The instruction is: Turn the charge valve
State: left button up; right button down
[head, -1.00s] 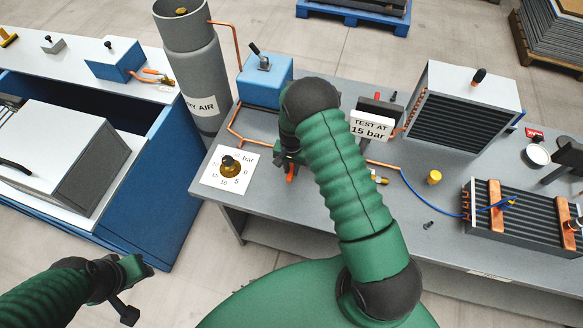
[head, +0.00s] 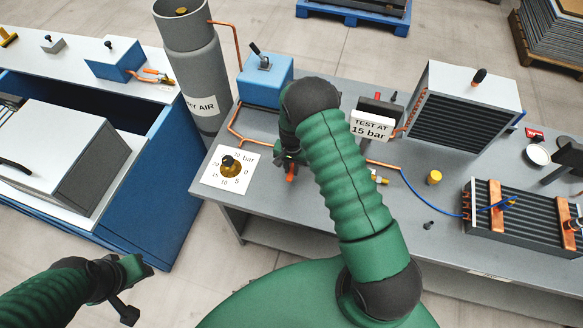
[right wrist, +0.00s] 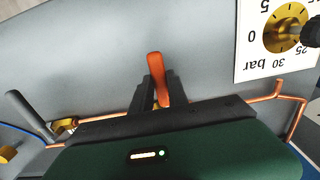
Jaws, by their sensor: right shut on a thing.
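The charge valve's orange lever handle (right wrist: 158,80) stands between the two black fingers of my right gripper (right wrist: 155,93) in the right wrist view. The gripper is shut on the handle. In the head view the orange handle (head: 291,172) shows below my right gripper (head: 287,158), by the copper pipe on the grey bench; my arm hides most of the valve. A white dial plate with a brass gauge and black knob (head: 232,167) lies to the left; it also shows in the right wrist view (right wrist: 287,28). My left gripper (head: 140,290) is open and empty at lower left, away from the bench.
A sign reading "TEST AT 15 bar" (head: 371,127) stands right of my right arm. A blue box (head: 264,84) and a grey dry-air cylinder (head: 197,85) are behind. Copper pipe (head: 240,137) runs along the bench. A yellow cap (head: 434,177) stands further right.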

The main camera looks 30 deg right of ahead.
dwell(0.6)
jog(key=shift+s+d+f+n+b, duration=0.1)
jog(key=shift+s+d+n+b, duration=0.55)
jog(key=shift+n, duration=0.45)
jog(key=n, duration=0.1)
jog(key=s+d+n+b, duration=0.1)
jog(key=shift+d+n, duration=0.3)
jog(key=d+n+b, duration=0.1)
jog(key=n, duration=0.1)
jog(key=d+n+b, duration=0.1)
jog(key=d+n, duration=0.1)
jog(key=shift+s+d+n, duration=0.15)
jog(key=shift+s+n, duration=0.15)
jog(key=shift+s, duration=0.05)
jog(key=d+n, duration=0.2)
jog(key=n, duration=0.1)
jog(key=d+n+b, duration=0.1)
jog(key=shift+w+d, duration=0.15)
jog(key=shift+w, duration=0.1)
jog(key=n, duration=0.1)
jog(key=d+n, duration=0.1)
jog(key=shift+w+d+n, duration=0.25)
jog(key=shift+w+n, duration=0.05)
jog(key=shift+w, duration=0.05)
jog(key=shift+w+d+n+b, duration=0.45)
jog(key=shift+d+n, duration=0.1)
jog(key=shift+n, duration=0.35)
jog(key=shift+r, duration=0.2)
